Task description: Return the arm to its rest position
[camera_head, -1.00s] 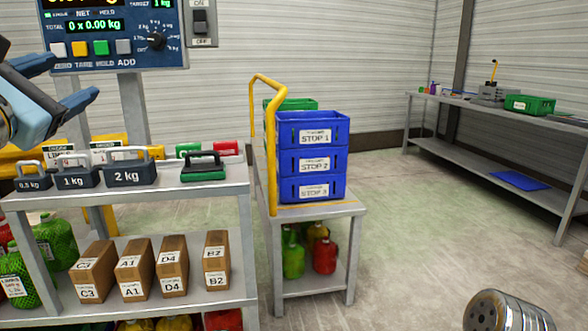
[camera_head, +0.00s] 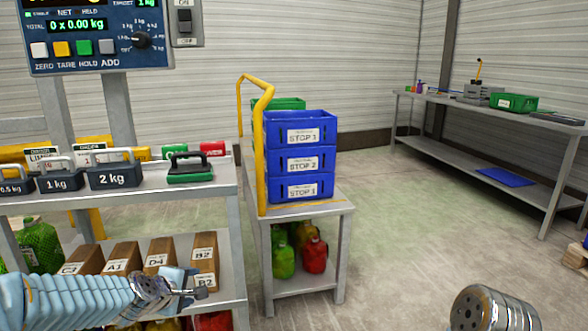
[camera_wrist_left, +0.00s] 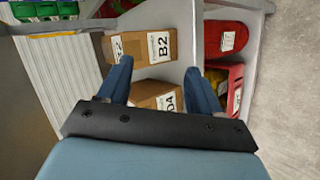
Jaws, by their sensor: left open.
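My left arm comes in low from the left in the head view, in a blue ribbed sleeve. Its left gripper (camera_head: 192,288) is in front of the lower shelf of the grey rack, by the brown boxes. In the left wrist view my left gripper (camera_wrist_left: 160,82) has its two blue fingers apart, with nothing held between them. Beyond the fingers lie the brown box B2 (camera_wrist_left: 158,47) and the box D4 (camera_wrist_left: 152,93). My right gripper is not in view.
Weights and a black-handled green block (camera_head: 190,168) stand on the rack's top shelf (camera_head: 215,185). To the right, a trolley with a yellow handle (camera_head: 262,150) carries stacked blue crates (camera_head: 301,160). A workbench (camera_head: 480,108) stands at the back right. The floor between is clear.

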